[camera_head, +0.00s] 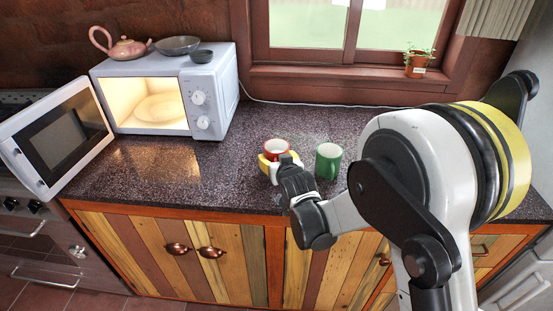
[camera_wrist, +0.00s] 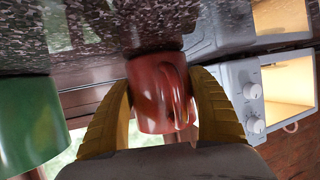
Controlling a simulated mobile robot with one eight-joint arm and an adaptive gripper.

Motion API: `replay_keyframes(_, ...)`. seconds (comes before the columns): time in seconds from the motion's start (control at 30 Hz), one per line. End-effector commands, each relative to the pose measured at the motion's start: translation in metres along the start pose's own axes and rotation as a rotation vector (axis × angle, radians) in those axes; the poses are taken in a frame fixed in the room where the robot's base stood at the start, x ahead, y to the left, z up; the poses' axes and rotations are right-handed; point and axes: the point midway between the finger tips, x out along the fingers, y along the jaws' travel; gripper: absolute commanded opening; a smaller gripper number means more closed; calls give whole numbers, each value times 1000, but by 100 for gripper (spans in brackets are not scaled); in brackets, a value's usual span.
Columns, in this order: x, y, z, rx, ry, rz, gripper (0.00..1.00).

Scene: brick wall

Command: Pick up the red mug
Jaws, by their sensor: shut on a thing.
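The red mug (camera_head: 277,147) is on the dark counter in the head view, partly hidden by my gripper (camera_head: 278,163). In the wrist view the red mug (camera_wrist: 150,92) sits between my two yellow fingers (camera_wrist: 165,108), with its handle toward the camera. The wrist picture is turned, with the counter at the top. My gripper is shut on the mug, one finger on each side. I cannot tell whether the mug's base touches the counter. A green mug (camera_head: 328,161) stands just right of the red mug, and it shows at the left edge of the wrist view (camera_wrist: 30,125).
A white microwave (camera_head: 222,95) with its door (camera_head: 58,135) wide open stands at the left. A teapot (camera_head: 128,48) and bowls (camera_head: 178,45) sit on top. A potted plant (camera_head: 415,66) is on the window sill. The counter (camera_head: 160,165) before the microwave is clear.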

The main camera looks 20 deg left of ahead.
Motion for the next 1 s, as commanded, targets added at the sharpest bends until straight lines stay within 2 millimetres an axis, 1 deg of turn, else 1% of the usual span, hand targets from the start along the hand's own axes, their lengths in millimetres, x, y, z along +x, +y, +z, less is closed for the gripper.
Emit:
replay_keyframes(0.17, -2, 0, -4, 0, 1, 0, 26)
replay_keyframes(0.33, -5, 0, -13, 0, 1, 0, 26)
replay_keyframes(0.47, -10, 0, -24, 0, 1, 0, 26)
replay_keyframes(0.63, -18, 0, -42, 0, 1, 0, 26)
replay_keyframes(1.0, -39, 45, -61, 2, 1, 2, 26)
